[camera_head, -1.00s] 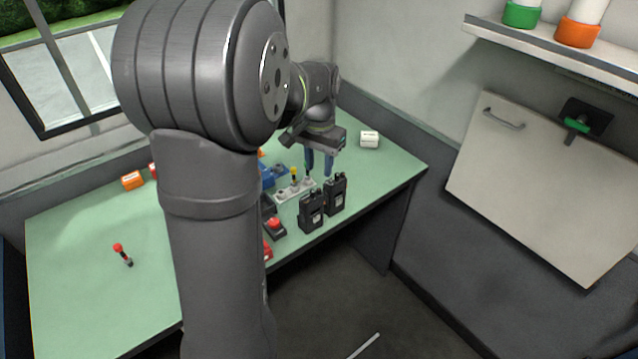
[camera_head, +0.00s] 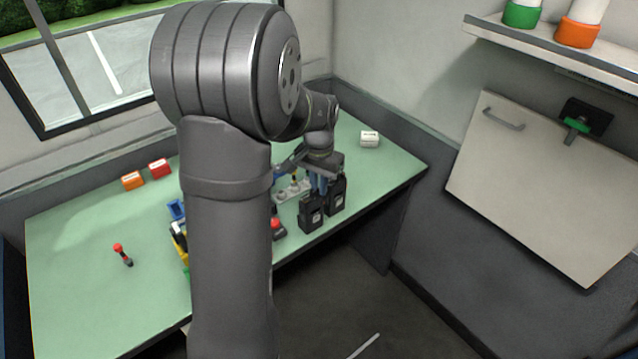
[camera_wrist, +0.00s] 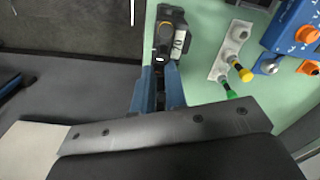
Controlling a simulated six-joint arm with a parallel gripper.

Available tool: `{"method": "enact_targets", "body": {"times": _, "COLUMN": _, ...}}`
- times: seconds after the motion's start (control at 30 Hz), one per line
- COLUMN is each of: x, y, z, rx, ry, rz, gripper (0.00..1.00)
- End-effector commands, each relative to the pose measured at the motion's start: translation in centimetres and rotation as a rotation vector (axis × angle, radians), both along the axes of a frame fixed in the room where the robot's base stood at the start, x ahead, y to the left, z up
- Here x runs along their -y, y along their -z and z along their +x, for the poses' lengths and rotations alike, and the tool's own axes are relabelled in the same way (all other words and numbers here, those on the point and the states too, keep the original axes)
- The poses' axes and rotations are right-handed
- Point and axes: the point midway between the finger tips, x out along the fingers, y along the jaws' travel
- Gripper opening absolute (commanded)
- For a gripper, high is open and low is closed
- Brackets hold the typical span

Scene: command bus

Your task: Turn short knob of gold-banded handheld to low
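Two black handhelds with pale labels stand side by side near the table's right front edge: the left one (camera_head: 311,214) and the right one (camera_head: 338,196). My gripper (camera_head: 318,188) points down just above and behind them, its blue fingers close to their tops. In the wrist view my gripper (camera_wrist: 160,72) has a gap between its fingers, with dark parts showing in it. Contact with a knob cannot be made out. The gold band and the short knob cannot be told apart here.
A grey strip with a yellow knob (camera_wrist: 241,71) and a green knob (camera_wrist: 229,90) lies beside the gripper. A blue box with orange knobs (camera_wrist: 297,32) stands farther right.

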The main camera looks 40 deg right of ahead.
Motion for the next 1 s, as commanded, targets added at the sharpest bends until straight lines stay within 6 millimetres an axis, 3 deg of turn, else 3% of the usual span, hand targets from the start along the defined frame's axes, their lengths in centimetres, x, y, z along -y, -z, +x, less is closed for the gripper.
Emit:
{"method": "enact_targets", "body": {"times": 0.37, "x": 0.02, "y": -0.02, "z": 0.01, "rx": -0.001, "ry": 0.062, "rz": 0.0, "gripper": 0.0}}
{"method": "enact_targets", "body": {"times": 1.0, "x": 0.03, "y": -0.02, "z": 0.0, "rx": -0.001, "ry": 0.511, "rz": 0.0, "gripper": 0.0}}
